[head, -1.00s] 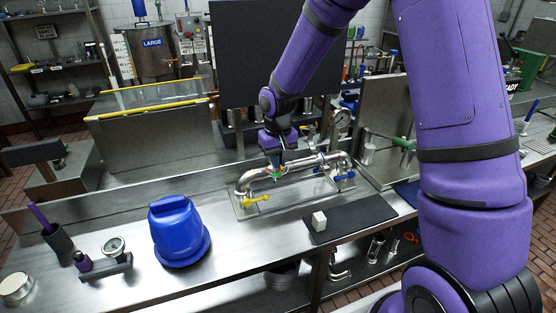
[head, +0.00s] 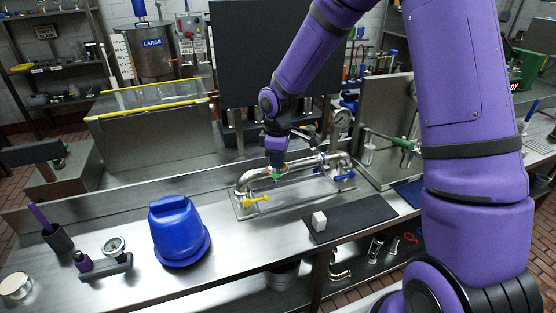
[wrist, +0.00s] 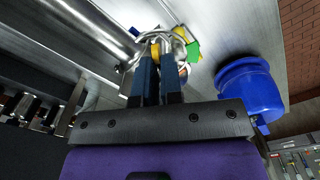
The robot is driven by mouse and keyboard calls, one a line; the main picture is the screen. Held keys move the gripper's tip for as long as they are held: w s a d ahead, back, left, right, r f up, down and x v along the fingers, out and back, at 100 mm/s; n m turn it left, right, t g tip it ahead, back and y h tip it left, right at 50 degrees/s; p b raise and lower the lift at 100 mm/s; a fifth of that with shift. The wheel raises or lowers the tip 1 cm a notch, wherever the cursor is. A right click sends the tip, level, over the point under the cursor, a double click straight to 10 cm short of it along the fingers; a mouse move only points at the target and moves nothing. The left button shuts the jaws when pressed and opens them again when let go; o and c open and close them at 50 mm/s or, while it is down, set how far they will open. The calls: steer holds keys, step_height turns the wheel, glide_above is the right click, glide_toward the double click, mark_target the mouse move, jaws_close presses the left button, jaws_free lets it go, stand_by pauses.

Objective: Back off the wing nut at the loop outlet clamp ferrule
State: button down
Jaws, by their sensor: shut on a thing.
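The steel pipe loop (head: 300,167) stands on a flat plate on the bench, with a yellow-handled valve (head: 256,200) at its left end and a blue-handled valve (head: 345,176) at its right. My gripper (head: 276,173) points down at the left part of the loop, beside a small green tag. In the wrist view my gripper (wrist: 159,62) has its two blue fingers close together at a round clamp ferrule (wrist: 180,44) on the pipe. The fingers are shut on a small part there, which fits the wing nut; the fingers mostly hide it. Yellow and green pieces show just beyond.
A blue lidded container (head: 178,232) stands left of the loop. A gauge (head: 342,118) rises behind the loop. Bare bench lies between the container and the loop.

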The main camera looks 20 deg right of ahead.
steer(key=shift+n, duration=2.2)
steer(key=c, duration=1.3)
jaws_free()
steer(key=shift+o, duration=0.2)
step_height(320, 180, up, 11)
